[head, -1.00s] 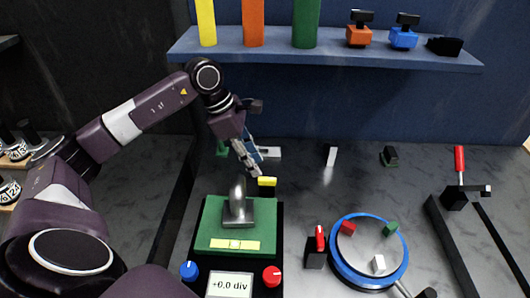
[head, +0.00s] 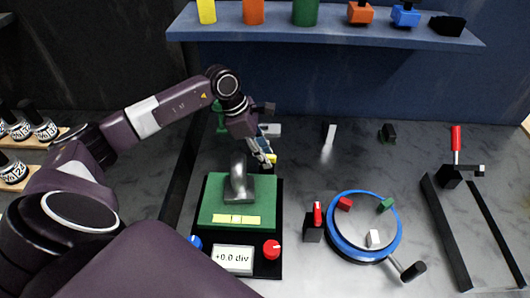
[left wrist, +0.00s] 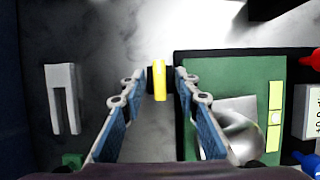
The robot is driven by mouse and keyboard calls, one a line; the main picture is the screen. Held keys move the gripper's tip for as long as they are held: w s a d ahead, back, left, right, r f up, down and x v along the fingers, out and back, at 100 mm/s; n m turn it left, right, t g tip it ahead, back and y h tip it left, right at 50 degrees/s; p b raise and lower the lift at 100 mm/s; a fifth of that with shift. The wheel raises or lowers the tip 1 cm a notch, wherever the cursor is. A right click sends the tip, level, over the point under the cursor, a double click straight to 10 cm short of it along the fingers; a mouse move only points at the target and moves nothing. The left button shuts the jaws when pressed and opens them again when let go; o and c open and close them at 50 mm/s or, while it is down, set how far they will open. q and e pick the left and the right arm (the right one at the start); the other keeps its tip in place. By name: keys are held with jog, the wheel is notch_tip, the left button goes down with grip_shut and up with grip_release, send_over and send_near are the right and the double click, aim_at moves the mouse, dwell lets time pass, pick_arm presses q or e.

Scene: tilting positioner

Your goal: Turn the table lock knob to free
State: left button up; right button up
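A yellow bar-shaped knob (head: 272,159) stands at the back edge of the green positioner table (head: 212,212). In the left wrist view the yellow knob (left wrist: 159,80) lies between the fingertips of my left gripper (left wrist: 160,84), with gaps on both sides. The gripper (head: 263,153) is open, its fingers reaching down to the knob and partly covering it in the head view. I cannot tell whether a finger touches the knob. My right gripper is not in view.
A grey metal part (head: 239,182) stands on the green table close to my left gripper. In front are a blue knob (head: 195,241), a red knob (head: 271,249) and a display (head: 232,260) reading +0.0 div. A blue-rimmed dish (head: 332,239) stands to the right.

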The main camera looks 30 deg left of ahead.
pick_arm(q)
jog(key=c, duration=0.7)
grip_shut()
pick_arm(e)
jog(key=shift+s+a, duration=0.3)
